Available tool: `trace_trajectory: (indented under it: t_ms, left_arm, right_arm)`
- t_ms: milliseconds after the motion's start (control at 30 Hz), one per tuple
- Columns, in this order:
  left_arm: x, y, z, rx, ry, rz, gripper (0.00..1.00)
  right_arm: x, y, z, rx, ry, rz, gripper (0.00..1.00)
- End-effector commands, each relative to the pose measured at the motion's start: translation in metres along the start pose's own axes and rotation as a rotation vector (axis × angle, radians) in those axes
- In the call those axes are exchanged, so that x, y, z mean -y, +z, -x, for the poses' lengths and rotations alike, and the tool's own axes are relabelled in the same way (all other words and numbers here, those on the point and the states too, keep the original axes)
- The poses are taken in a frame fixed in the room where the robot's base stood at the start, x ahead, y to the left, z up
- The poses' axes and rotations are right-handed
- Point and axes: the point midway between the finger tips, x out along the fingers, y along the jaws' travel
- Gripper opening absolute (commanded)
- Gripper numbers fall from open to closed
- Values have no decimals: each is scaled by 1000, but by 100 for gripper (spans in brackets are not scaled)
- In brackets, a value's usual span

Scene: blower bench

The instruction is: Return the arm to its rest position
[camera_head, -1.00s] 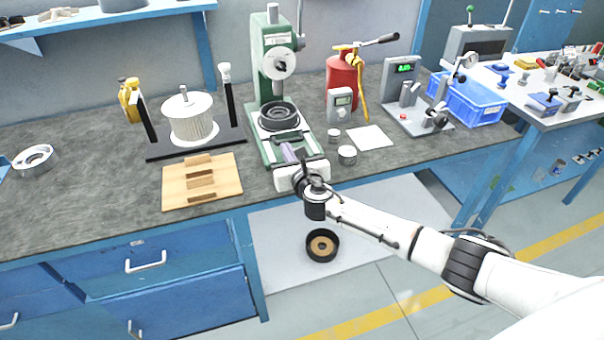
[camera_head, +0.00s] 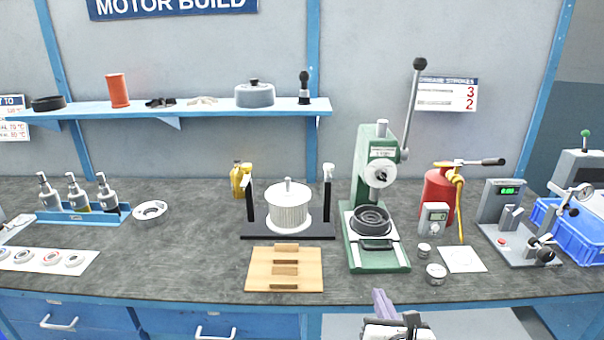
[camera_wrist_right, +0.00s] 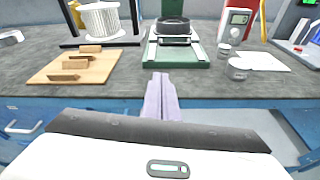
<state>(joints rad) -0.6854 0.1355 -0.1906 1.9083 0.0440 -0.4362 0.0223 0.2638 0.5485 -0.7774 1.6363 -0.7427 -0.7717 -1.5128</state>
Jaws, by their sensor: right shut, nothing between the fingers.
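My right gripper (camera_head: 382,302) shows at the bottom of the head view, in front of the bench's front edge and below the green press (camera_head: 376,258). Its pale purple fingers are together with nothing between them. In the right wrist view the shut fingers (camera_wrist_right: 161,97) point toward the press base (camera_wrist_right: 172,53) and are apart from it. Most of my right arm is outside the head view. My left gripper is in neither current view.
The bench (camera_head: 180,258) carries a wooden block board (camera_head: 257,284), a white rotor stand (camera_head: 289,208), a red bottle (camera_head: 437,190), a grey gauge stand (camera_head: 497,207) and small metal cups (camera_head: 436,274). Bare bench lies left of the board. A blue bin (camera_head: 590,245) stands at the right.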

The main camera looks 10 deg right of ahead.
Motion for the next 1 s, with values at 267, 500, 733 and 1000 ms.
trace_trajectory:
  t_ms: [267,500,733,1000]
  left_arm:
    - [0,1,0,2,0,0,100]
    - [0,1,0,2,0,0,100]
    - [0,1,0,2,0,0,100]
    - [0,1,0,2,0,0,100]
  right_arm:
    - [-26,-158,103,-403,-145,-1195,0]
    - [-16,-230,206,-477,-569,-2278,0]
    - [2,-247,250,-361,-802,-2738,0]
    - [4,-248,252,-352,-813,-2763,0]
